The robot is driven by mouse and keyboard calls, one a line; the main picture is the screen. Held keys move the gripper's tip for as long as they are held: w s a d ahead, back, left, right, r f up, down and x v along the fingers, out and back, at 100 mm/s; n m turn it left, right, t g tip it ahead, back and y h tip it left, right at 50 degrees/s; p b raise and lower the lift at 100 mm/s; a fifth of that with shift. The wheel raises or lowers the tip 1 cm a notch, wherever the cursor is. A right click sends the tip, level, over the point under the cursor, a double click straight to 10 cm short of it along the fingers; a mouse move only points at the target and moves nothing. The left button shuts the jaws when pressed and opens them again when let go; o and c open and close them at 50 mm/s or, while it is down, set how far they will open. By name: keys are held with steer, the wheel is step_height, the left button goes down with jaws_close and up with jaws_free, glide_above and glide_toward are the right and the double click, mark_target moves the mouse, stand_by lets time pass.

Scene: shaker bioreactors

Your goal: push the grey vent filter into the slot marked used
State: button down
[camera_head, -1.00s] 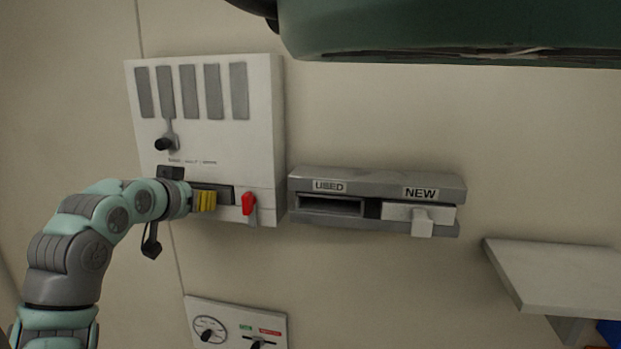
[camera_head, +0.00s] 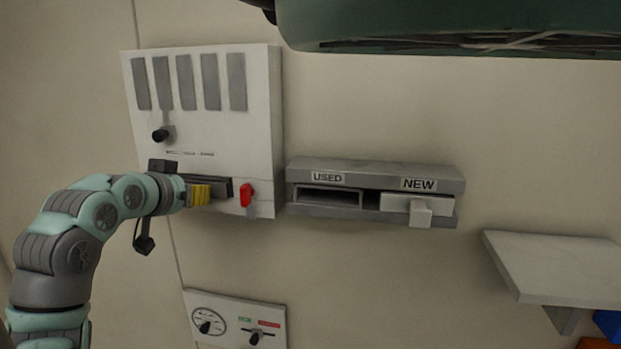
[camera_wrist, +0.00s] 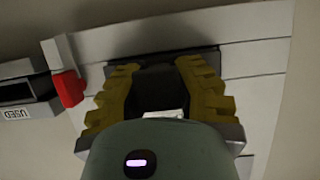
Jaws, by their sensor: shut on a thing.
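My gripper (camera_head: 200,194) has yellow fingers and is at the lower part of the white wall panel. Its fingers are shut on a dark grey piece, which I take to be the grey vent filter (camera_wrist: 155,88), at the panel's dark slot. How far the filter sits in that slot is hard to tell. The slot marked USED (camera_head: 329,197) is an open, empty-looking recess in the grey wall holder to the right. It also shows at the left of the wrist view (camera_wrist: 17,92).
The NEW slot holds a white block with a handle (camera_head: 420,212). A red lever (camera_head: 247,194) is just right of my gripper. A black knob (camera_head: 161,134) is above. A gauge panel (camera_head: 235,318) is below and a shelf (camera_head: 550,262) at right. Bare wall lies below the holder.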

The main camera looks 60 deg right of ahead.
steer(key=shift+a, duration=0.4)
steer(key=shift+s+a, duration=0.2)
steer(key=shift+a, duration=0.1)
steer(key=shift+s+a+b, duration=0.25)
steer(key=shift+a, duration=0.35)
steer(key=shift+s+a+b, duration=0.25)
steer(key=shift+a, duration=0.35)
steer(key=shift+s+a, duration=0.1)
steer(key=shift+a, duration=0.1)
steer(key=shift+a, duration=0.2)
steer(key=shift+s+a, duration=0.2)
steer(key=shift+a, duration=0.15)
steer(key=shift+s+a, duration=0.1)
steer(key=shift+a, duration=0.15)
steer(key=shift+s+a, duration=0.3)
steer(key=shift+a, duration=0.35)
steer(key=shift+s+a, duration=0.25)
steer(key=shift+a, duration=0.35)
